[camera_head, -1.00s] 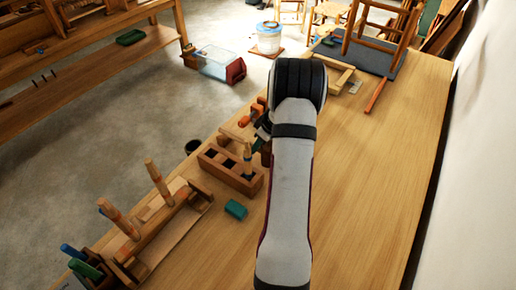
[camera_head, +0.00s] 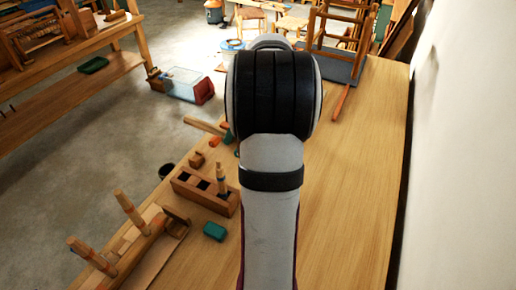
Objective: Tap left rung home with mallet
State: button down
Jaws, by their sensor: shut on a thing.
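Two light wooden rungs stand tilted in a wooden rail at the lower left, one farther back (camera_head: 130,211) and one nearer the left edge (camera_head: 90,256). The rail (camera_head: 140,247) lies along the table's left edge. I cannot tell which of the two is the left rung, or how deep each sits. My arm rises through the middle of the view, and its dark-banded joint hides my gripper and whatever it holds. I cannot make out the mallet. A pale wooden bar (camera_head: 203,126) sticks out left of the joint; I cannot tell what it belongs to.
A wooden block with compartments (camera_head: 188,194) holds an upright handle (camera_head: 221,179). A teal block (camera_head: 214,231) lies in front of it. A chair frame (camera_head: 335,35) stands at the back on a grey mat (camera_head: 340,68). The table's right side (camera_head: 350,190) is clear.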

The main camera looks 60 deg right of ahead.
jog(key=w+a+r, duration=0.5)
jog(key=a, duration=0.4)
jog(key=w+a+r+t, duration=0.1)
jog(key=w+a+r, duration=0.45)
jog(key=a, duration=0.25)
jog(key=w+a+r, duration=0.5)
jog(key=a, duration=0.4)
jog(key=shift+y, duration=0.3)
jog(key=shift+a+f, duration=0.1)
jog(key=shift+f, duration=2.05)
jog(key=shift+f, duration=0.15)
jog(key=shift+f, duration=0.15)
